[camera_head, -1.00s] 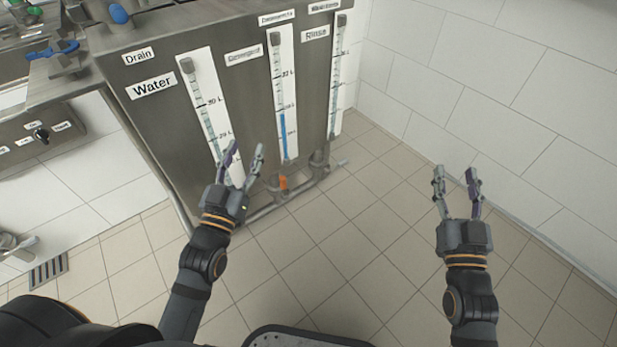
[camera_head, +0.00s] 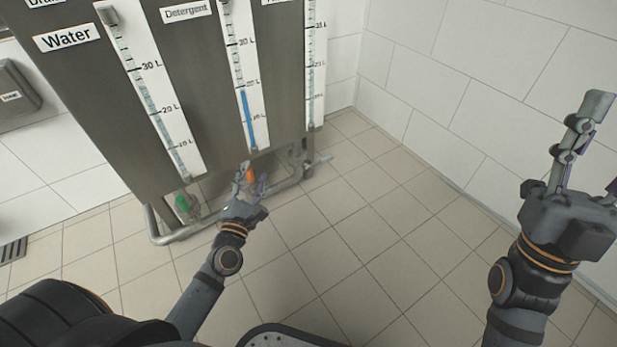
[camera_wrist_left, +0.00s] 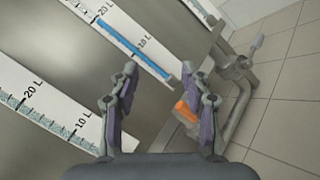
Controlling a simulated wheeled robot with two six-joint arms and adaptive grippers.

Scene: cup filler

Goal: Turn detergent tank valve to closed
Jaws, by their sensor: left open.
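The detergent tank valve has an orange handle (camera_head: 249,176) on the pipe below the gauge marked Detergent. In the left wrist view the orange handle (camera_wrist_left: 186,112) lies right of centre, partly hidden behind the right-hand finger. My left gripper (camera_head: 253,177) is open and empty. In the head view its fingertips overlap the handle; I cannot tell whether they touch it. In the wrist view its fingers (camera_wrist_left: 159,72) stand apart, with the handle not between their tips. My right gripper (camera_head: 604,142) is open and empty at the right edge, far from the tank.
The steel tank (camera_head: 85,100) bears the water gauge (camera_head: 150,90) and the detergent gauge (camera_head: 246,90). A green valve handle (camera_head: 182,203) sits left of the orange one, and another valve (camera_head: 318,163) right of it. Pipes (camera_head: 180,232) run under the tank. The tiled floor (camera_head: 350,240) is clear.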

